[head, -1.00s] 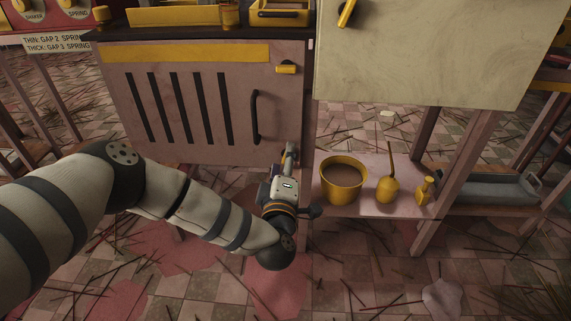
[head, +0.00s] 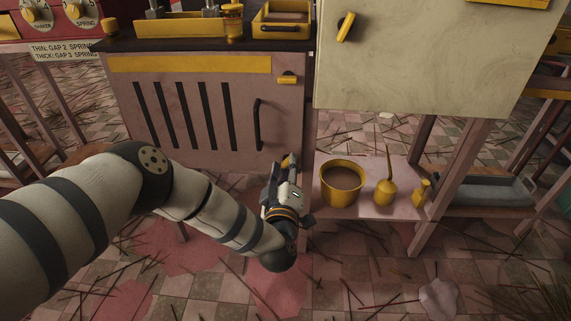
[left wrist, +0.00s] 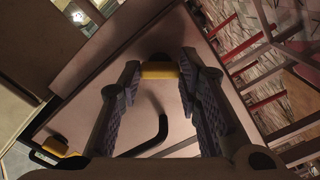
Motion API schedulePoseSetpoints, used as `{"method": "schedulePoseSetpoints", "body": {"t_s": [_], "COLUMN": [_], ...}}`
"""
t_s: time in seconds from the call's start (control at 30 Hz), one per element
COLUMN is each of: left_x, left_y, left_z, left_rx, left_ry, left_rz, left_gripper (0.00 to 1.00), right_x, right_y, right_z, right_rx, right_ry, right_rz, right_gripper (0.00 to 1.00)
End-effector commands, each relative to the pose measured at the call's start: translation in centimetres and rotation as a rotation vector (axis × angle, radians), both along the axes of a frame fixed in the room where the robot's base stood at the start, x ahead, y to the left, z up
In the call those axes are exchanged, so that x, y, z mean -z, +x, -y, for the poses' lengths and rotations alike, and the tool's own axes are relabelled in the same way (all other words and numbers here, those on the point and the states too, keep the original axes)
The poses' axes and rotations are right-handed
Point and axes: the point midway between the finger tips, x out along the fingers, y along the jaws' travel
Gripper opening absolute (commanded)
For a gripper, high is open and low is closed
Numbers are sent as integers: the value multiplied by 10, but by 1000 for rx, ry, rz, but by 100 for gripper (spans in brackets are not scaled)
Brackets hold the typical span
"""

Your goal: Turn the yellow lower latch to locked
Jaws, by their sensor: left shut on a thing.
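The yellow lower latch (head: 286,161) sits low on the right edge of the pink cabinet door (head: 230,140), mostly hidden by my left gripper in the head view. In the left wrist view the latch (left wrist: 160,70) lies across between the two fingertips. My left gripper (left wrist: 160,78) is shut on it, with a finger pad at each end. The gripper also shows in the head view (head: 287,170), reaching up to the latch from below. The yellow upper latch (head: 287,79) lies horizontal near the door's top right corner. My right gripper is not in view.
A black door handle (head: 257,125) stands left of the latches. Right of the cabinet, a low shelf holds a yellow bucket (head: 342,182), a yellow oil can (head: 384,190) and a small yellow bottle (head: 422,192). A pale panel (head: 420,60) hangs above it. Sticks litter the tiled floor.

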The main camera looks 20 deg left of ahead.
Motion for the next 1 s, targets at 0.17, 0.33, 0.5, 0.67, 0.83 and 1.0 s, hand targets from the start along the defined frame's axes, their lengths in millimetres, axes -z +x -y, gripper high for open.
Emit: {"method": "schedulePoseSetpoints", "body": {"t_s": [0.17, 0.33, 0.5, 0.67, 0.83, 1.0], "left_x": [-4, -3, -2, -1, -1, 0], "left_y": [0, 0, 0, 0, 0, 0], "left_z": [2, 2, 2, 2, 2, 2], "left_rx": [4, 4, 4, 4, 3, 4], "left_ry": [161, 317, 469, 598, 712, 796], "left_rz": [-42, -87, -132, -170, -204, -228], "left_gripper": [4, 4, 4, 4, 4, 4], "right_x": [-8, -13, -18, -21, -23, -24], "right_y": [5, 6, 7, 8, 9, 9], "right_z": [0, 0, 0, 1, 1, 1], "right_rx": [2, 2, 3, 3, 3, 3], "right_ry": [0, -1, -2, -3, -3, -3], "right_rz": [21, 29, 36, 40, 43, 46], "right_gripper": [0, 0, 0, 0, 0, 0]}}
